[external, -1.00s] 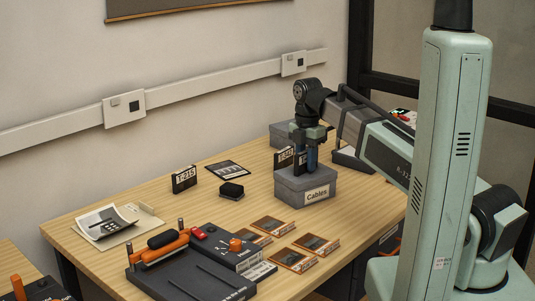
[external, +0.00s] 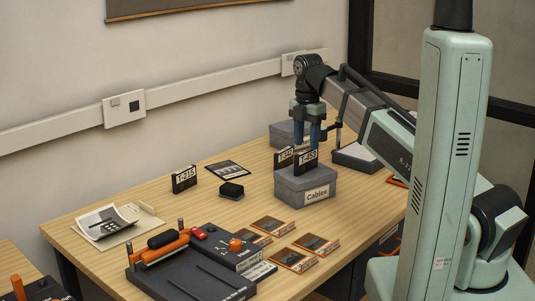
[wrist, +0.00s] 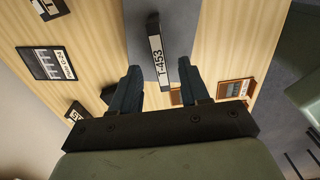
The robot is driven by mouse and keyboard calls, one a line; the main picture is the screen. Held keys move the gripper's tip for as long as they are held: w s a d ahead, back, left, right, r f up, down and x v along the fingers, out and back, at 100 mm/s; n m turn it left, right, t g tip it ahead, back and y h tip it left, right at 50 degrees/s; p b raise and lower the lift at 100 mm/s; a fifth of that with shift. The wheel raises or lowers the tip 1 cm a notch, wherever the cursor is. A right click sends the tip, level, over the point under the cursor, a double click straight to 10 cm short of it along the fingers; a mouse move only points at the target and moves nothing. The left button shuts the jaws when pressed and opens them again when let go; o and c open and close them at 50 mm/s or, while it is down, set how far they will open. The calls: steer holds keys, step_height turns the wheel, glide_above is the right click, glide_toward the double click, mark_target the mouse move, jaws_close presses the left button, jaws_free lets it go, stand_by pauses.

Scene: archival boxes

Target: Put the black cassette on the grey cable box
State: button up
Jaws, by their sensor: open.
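The black cassette labelled T-453 (external: 306,161) stands upright on the lid of the grey box labelled Cables (external: 290,187). In the wrist view the cassette (wrist: 160,58) lies between and beyond my fingertips, with the grey lid (wrist: 186,25) around it. My gripper (external: 306,144) is open just above the cassette, its blue fingers pointing down. It also shows in the wrist view (wrist: 160,72), with the fingers apart and nothing clamped. A second black cassette, T-342 (external: 283,159), stands behind the box, its lower part hidden. A third, T-215 (external: 184,179), stands farther left on the table.
A small black case (external: 231,190) and a flat dark card (external: 228,169) lie left of the box. Several orange-framed slides (external: 290,260) lie in front. Another grey box (external: 287,133) and a dark tray (external: 355,159) stand behind. A black device (external: 190,275) fills the table's front.

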mark_target(307, 151)
steer(key=shift+r, duration=2.85)
